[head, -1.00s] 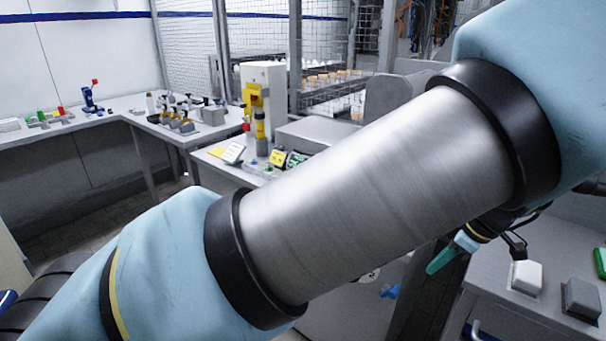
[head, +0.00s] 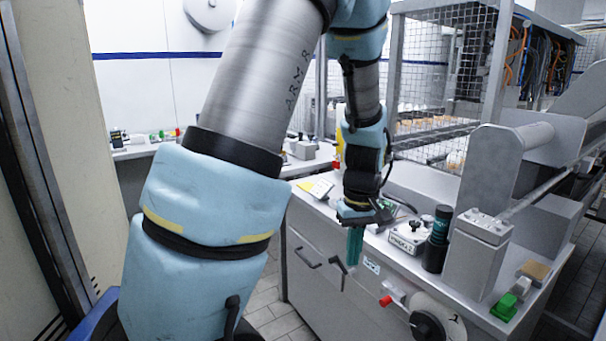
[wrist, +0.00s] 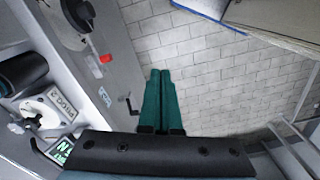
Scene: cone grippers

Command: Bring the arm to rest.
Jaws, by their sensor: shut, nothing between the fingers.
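My arm rises through the left and middle of the head view and bends over at the top. My gripper (head: 355,246) hangs from its end with its teal fingers pointing down, in front of the near edge of the grey workbench (head: 312,222). In the wrist view the two teal fingers of my gripper (wrist: 160,74) lie side by side, shut with nothing between them. They are seen against the tiled floor (wrist: 205,75), beside the bench front.
Right of my gripper on the bench stand a black cylinder (head: 437,240), a grey block (head: 478,258) and a small green block (head: 504,307). A red knob (head: 386,301) sticks out of the bench front. A tall beige panel (head: 62,110) stands at the left.

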